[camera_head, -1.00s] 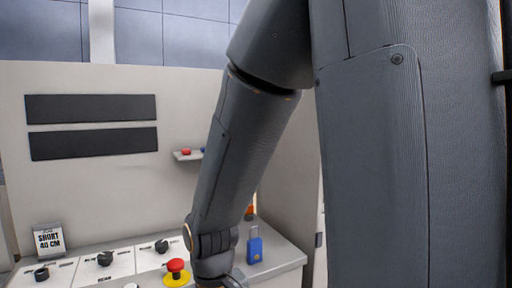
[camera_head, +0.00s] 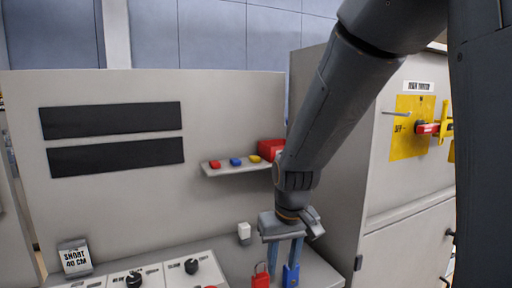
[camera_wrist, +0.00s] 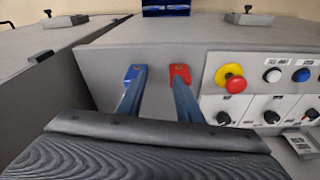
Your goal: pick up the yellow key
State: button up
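A small yellow piece (camera_head: 255,158), apparently the yellow key, lies on a narrow wall shelf (camera_head: 226,171) in the head view, right of a red piece (camera_head: 215,164) and a blue piece (camera_head: 235,161). Its exact shape is too small to tell. My gripper (camera_head: 283,256) is below and to the right of it in the picture, pointing down over the bench. In the wrist view my gripper (camera_wrist: 157,88) is open, its two fingers apart with nothing seen between them. The yellow piece is not recognisable in the wrist view.
A red padlock (camera_head: 261,277) and a blue padlock (camera_head: 291,275) stand close to my fingertips. A red box (camera_head: 270,149) is at the shelf's right end. A white block (camera_head: 244,232) sits behind. A grey cabinet (camera_head: 408,205) stands right. The wrist view shows an emergency button (camera_wrist: 234,83).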

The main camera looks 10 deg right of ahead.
jog(key=w+r+t+p, duration=0.1)
jog(key=w+r+p, duration=0.2)
jog(key=w+r, duration=1.05)
jog(key=n+t+p, duration=0.1)
jog(key=n+p, duration=0.1)
send_near(256, 158)
jog(key=shift+y, duration=0.3)
jog(key=b+x, duration=0.4)
jog(key=x, duration=0.1)
jog(key=b+x, duration=0.2)
jog(key=x, duration=0.1)
jog(key=shift+w+d, duration=0.2)
jog(key=shift+d, duration=0.2)
jog(key=shift+t, duration=0.3)
jog(key=shift+c, duration=0.5)
jog(key=c, duration=0.7)
